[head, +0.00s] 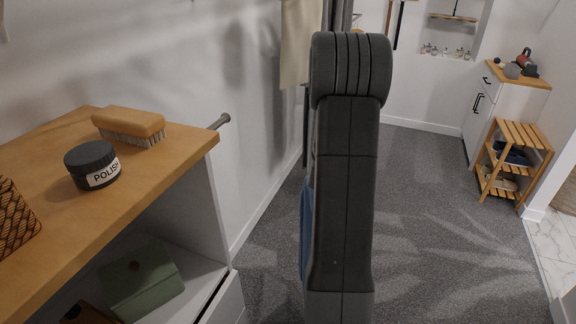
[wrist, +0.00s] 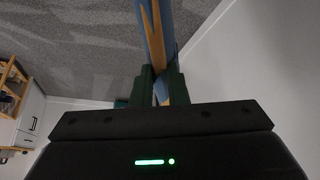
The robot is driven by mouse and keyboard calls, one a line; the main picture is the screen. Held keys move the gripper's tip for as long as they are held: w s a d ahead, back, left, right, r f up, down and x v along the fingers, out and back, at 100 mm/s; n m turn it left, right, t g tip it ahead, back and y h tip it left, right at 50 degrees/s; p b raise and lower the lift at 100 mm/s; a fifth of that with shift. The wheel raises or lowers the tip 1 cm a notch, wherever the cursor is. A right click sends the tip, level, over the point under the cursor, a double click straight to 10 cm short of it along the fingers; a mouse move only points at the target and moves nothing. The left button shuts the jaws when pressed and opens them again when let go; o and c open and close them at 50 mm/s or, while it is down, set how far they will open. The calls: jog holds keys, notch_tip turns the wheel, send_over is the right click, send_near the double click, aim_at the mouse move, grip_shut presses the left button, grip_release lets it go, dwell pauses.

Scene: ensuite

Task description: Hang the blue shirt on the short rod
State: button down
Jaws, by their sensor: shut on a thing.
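My gripper (wrist: 160,84) shows in the wrist view, its dark green fingers shut on the wooden hanger (wrist: 154,40) that carries the blue shirt (wrist: 168,28). The shirt and hanger are seen nearly edge-on, stretching away from the fingers. In the head view only a thin strip of the blue shirt (head: 305,225) shows at the left edge of my arm; my arm hides the gripper and the rest. A short grey rod (head: 220,121) with a round end sticks out by the white wall, just beyond the wooden-topped cabinet's corner. The shirt is right of it and apart from it in the picture.
The wooden-topped cabinet (head: 60,235) at left bears a brush (head: 130,122), a polish jar (head: 92,164) and a woven basket (head: 14,220). A beige garment (head: 297,45) hangs farther back. A slatted shelf (head: 515,135) stands far right. Carpet (head: 430,230) at right is clear.

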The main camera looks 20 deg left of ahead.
jog(key=s+a+r+n+g+y, duration=0.1)
jog(key=s+a+r+n, duration=0.2)
jog(key=r, duration=0.4)
jog(key=s+a+r+n+g+y+b, duration=0.1)
jog(key=s+a+r+n+g, duration=0.1)
jog(key=r, duration=0.6)
jog(key=s+a+r+n+g+y+b, duration=0.1)
jog(key=s+a+r+n, duration=0.3)
jog(key=a+r+n, duration=0.2)
notch_tip(320, 180, up, 2)
jog(key=shift+r+n+g+y, duration=0.1)
jog(key=shift+n+g+y, duration=0.3)
jog(key=shift+n, duration=0.3)
jog(key=shift+s+d+y+b, duration=0.2)
jog(key=shift+y+b, duration=0.1)
jog(key=shift+b, duration=0.7)
jog(key=a+f+b, duration=0.3)
jog(key=a+f, duration=0.1)
jog(key=a, duration=0.5)
jog(key=shift+w+f+m, duration=0.25)
jog(key=shift+w+m, duration=0.05)
jog(key=shift+w, duration=0.15)
